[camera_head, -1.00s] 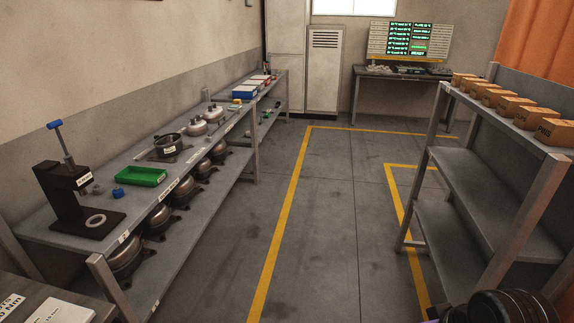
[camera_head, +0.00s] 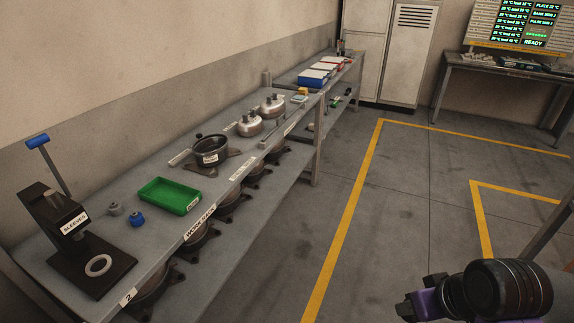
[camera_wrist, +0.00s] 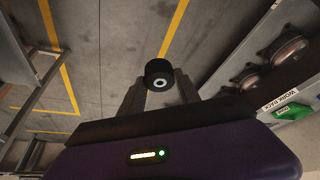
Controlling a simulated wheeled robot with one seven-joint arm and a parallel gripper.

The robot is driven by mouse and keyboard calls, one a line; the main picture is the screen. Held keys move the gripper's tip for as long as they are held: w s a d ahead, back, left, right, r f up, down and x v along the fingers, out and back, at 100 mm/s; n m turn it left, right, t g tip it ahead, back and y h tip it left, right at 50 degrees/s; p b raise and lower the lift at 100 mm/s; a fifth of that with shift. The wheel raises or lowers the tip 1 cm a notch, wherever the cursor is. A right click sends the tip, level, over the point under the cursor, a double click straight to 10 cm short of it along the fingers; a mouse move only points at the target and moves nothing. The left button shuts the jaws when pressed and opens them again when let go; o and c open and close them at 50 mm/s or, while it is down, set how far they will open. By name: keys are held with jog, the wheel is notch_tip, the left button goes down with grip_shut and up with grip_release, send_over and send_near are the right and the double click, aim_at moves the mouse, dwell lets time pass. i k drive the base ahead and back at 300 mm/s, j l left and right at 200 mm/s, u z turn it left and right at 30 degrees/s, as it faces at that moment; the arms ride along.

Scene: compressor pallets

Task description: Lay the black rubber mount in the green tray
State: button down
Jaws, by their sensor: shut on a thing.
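The black rubber mount (camera_wrist: 158,74) is a short black cylinder with a pale metal centre. My gripper (camera_wrist: 158,88) is shut on it, one finger on each side, in the wrist view. In the head view my gripper's purple body shows at the lower right, over the floor and apart from the bench; the mount cannot be made out there. The green tray (camera_head: 170,196) lies empty on the left bench. Part of it also shows at the right edge of the wrist view (camera_wrist: 293,111).
On the bench (camera_head: 240,145), a black press (camera_head: 75,235) stands left of the tray. A blue piece (camera_head: 137,219) and a grey piece (camera_head: 115,208) lie beside it. A black pot-shaped compressor part (camera_head: 211,150) stands beyond the tray. The marked floor aisle (camera_head: 400,190) is clear.

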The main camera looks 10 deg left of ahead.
aim_at(160, 194)
jog(key=i, duration=1.7)
jog(key=i+z, duration=0.5)
jog(key=i, duration=0.15)
jog(key=i+j+z, duration=0.3)
jog(key=i+z, duration=0.2)
jog(key=i, duration=0.15)
jog(key=i+u, duration=0.1)
jog(key=u, duration=3.2)
